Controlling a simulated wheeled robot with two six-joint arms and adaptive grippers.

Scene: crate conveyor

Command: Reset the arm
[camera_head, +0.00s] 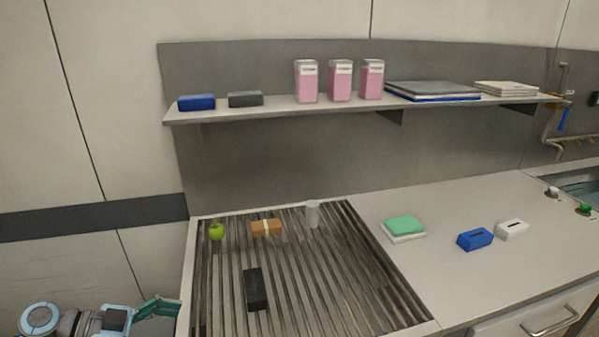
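My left arm comes in at the bottom left corner, and its teal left gripper (160,307) is beside the left edge of the slatted roller tray (187,290). I see the gripper from the side, and I cannot tell whether its fingers are apart. Nothing shows in its grip. My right arm and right gripper are out of view.
On the slats are a green apple (217,232), a brown box (266,228), a clear cup (312,214) and a black block (255,289). Folded cloths (404,227), a blue box (475,239) and a white box (512,229) sit on the counter. A loaded shelf (280,109) hangs above.

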